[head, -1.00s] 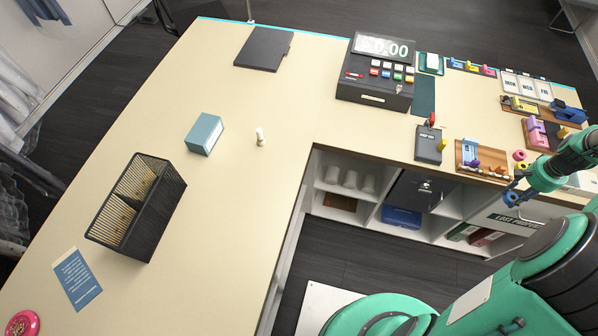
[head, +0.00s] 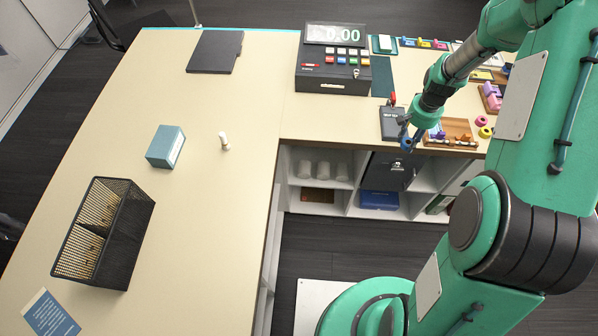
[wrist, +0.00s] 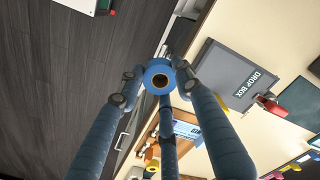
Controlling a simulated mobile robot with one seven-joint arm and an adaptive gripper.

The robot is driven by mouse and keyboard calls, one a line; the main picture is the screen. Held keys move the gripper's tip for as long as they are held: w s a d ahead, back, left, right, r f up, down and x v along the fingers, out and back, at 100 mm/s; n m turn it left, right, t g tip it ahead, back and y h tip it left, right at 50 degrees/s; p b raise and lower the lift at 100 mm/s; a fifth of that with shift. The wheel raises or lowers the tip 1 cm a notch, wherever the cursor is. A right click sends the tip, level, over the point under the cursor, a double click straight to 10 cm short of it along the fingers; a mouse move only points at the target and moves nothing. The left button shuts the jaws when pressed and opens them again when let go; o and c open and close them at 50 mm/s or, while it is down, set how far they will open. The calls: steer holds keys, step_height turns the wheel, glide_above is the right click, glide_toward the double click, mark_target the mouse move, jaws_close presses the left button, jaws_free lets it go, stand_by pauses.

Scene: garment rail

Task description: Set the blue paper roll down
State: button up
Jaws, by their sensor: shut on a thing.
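The blue paper roll (wrist: 158,76) is a small blue ring with a dark hole. My gripper (wrist: 160,80) is shut on it, with its fingers around the roll in the wrist view. In the head view my gripper (head: 408,138) hangs near the counter's front edge, in front of the drop box (head: 393,122) and left of the wooden tray (head: 462,128).
A pink roll (head: 480,120) and a yellow roll (head: 485,132) lie right of the tray. A cash register (head: 331,75) stands behind. The left counter (head: 215,210) has wide bare areas around a mesh basket (head: 125,245), a teal box (head: 166,147) and a small white upright piece (head: 224,142).

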steer(key=s+a+n+b, duration=0.2)
steer(key=s+a, duration=0.1)
steer(key=a, duration=1.2)
steer(key=s+a+n+b, duration=0.2)
steer(key=s+a, duration=0.9)
steer(key=a, duration=0.4)
steer(key=s+a+n+b, duration=0.2)
steer(key=s+a, duration=1)
steer(key=a, duration=0.3)
steer(key=shift+s+f+n, duration=0.2)
steer(key=shift+f+n, duration=0.2)
steer(key=shift+w+a, duration=0.1)
glide_above(252, 177)
steer(key=shift+f+b, duration=0.35)
steer(key=shift+f, duration=0.45)
steer(key=shift+f, duration=1.7)
steer(key=shift+f, duration=0.15)
